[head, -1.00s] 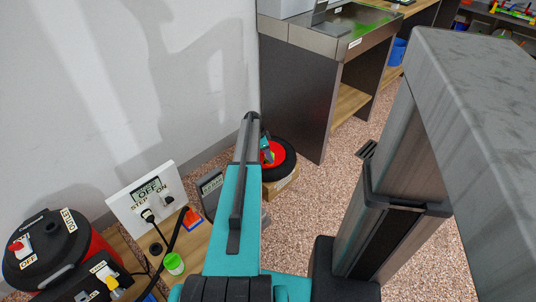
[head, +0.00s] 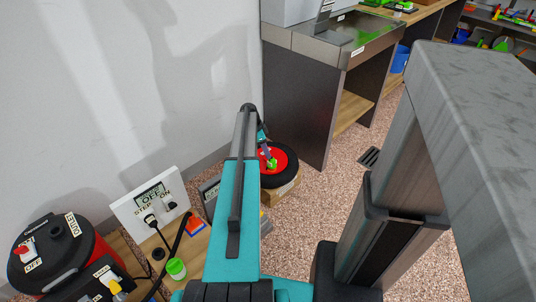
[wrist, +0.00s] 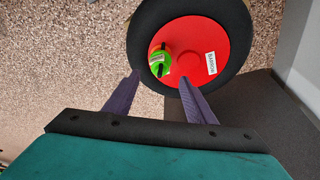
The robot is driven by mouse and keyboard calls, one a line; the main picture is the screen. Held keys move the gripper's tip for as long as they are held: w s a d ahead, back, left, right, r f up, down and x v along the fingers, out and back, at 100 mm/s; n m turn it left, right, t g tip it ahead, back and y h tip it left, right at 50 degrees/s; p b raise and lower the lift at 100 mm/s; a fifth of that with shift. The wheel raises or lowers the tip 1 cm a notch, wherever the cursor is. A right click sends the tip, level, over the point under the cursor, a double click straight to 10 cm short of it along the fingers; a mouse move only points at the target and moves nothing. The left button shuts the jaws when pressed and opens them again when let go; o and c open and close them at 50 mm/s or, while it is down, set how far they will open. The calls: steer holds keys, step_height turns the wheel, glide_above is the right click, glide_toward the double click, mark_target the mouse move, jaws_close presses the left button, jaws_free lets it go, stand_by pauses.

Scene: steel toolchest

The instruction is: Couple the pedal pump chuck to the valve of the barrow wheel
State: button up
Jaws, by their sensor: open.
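The barrow wheel (head: 290,167), a black tyre around a red hub, lies flat on a cardboard box near the wall. It also shows in the wrist view (wrist: 232,85), with a white label on the hub. A bright green piece with a black bar (wrist: 160,64) stands on the hub; I cannot tell whether it is the chuck, the valve or both. My gripper (wrist: 160,82) is open, its two purple fingers apart and empty. In the wrist view the green piece appears just beyond the gap between the fingertips. I cannot make out the pedal pump.
A grey steel bench (head: 300,95) stands behind the wheel. A low wooden surface at lower left carries a red-and-black canister (head: 55,255), a white switch panel (head: 150,205) with plugs and cables, and a green-capped item (head: 176,269). Speckled floor is open right of the wheel.

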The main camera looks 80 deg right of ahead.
steer(key=v, duration=0.4)
steer(key=shift+w+r, duration=0.1)
steer(key=shift+r, duration=0.3)
stand_by(0.9)
